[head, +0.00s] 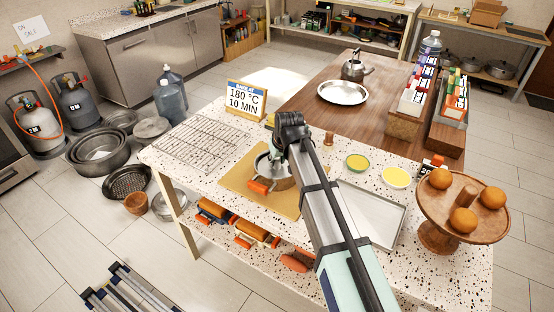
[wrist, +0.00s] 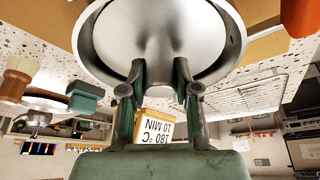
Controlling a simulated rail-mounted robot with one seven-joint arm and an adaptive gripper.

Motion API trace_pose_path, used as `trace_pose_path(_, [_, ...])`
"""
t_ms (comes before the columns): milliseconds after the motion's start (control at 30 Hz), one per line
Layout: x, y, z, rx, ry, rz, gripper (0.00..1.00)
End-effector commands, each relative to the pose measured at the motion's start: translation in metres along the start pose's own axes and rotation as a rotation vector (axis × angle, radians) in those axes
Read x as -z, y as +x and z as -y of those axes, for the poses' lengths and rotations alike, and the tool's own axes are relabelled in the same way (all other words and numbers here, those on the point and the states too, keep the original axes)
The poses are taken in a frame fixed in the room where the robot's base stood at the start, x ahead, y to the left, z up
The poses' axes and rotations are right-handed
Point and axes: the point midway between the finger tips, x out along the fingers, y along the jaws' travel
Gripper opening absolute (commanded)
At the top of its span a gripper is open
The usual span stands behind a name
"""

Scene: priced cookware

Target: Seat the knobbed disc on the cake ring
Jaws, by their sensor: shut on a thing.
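The arm hides much of the ring and disc. I cannot tell whether the disc touches the ring or is level in it.
A wire rack (head: 195,140) lies left of the board. A 180 °C sign (head: 247,96) stands behind. Two small yellow-filled bowls (head: 357,162) (head: 396,177) and a metal tray (head: 395,232) are on the right. A wooden stand (head: 438,208) with oranges is at the right edge.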

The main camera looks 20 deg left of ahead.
Motion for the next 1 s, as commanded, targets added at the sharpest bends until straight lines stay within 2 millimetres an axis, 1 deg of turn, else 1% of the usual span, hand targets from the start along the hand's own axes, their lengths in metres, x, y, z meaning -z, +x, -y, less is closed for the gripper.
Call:
trace_pose_path(233, [-0.0035, 0.0087, 0.0, 0.0, 0.0, -0.001, 0.0])
trace_pose_path(1000, [-0.0037, 0.0088, 0.0, 0.0, 0.0, -0.001, 0.0])
